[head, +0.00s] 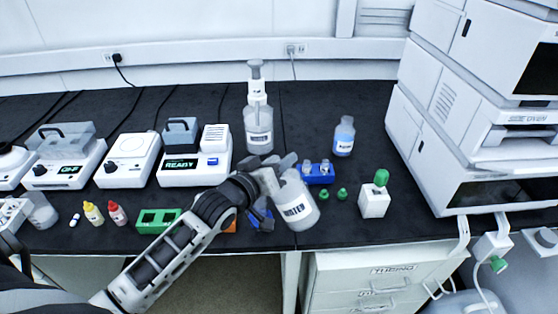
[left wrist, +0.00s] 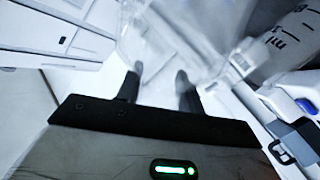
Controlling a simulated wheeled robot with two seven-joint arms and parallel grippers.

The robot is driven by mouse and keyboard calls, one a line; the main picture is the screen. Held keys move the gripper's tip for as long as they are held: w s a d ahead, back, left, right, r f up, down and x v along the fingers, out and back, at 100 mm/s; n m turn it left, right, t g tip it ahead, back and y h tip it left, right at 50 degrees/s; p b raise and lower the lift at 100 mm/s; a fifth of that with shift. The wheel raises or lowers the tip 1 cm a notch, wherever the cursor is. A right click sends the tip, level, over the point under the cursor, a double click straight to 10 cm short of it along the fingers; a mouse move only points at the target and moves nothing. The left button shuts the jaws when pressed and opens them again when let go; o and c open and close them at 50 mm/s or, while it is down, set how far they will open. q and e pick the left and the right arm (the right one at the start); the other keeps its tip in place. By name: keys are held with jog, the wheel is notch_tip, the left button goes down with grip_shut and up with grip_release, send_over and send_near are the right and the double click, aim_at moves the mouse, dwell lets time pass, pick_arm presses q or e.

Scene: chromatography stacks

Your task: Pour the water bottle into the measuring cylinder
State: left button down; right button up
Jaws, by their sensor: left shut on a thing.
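My left gripper (head: 278,172) is shut on a white, translucent bottle with a dark label reading like "WATER" (head: 298,207). The bottle is tilted, near the front edge of the black bench. In the left wrist view the two dark fingers (left wrist: 160,88) have a blurred, clear body between them. A graduated clear vessel with "ml" marks (left wrist: 283,48) shows at the upper right of that view; I cannot tell whether it is the measuring cylinder. No measuring cylinder stands out clearly in the head view; my arm and the bottle hide part of the bench. My right gripper is not in view.
A pump-top bottle (head: 258,128) and a blue-labelled bottle (head: 344,137) stand behind. A green rack (head: 158,221) is at left. Instrument stacks (head: 440,120) block the right side.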

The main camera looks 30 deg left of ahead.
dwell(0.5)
pick_arm(q)
jog(key=shift+a+f+n+b, duration=0.1)
jog(key=shift+f+n+b, duration=0.3)
jog(key=shift+f+n, duration=0.2)
jog(key=shift+f+n+h, duration=0.1)
jog(key=shift+n+h, duration=0.2)
jog(key=shift+n, duration=0.2)
jog(key=shift+t, duration=0.3)
jog(key=shift+a+f+n, duration=0.1)
jog(key=shift+f+n, duration=0.2)
jog(key=shift+n, duration=0.3)
jog(key=shift+b, duration=0.3)
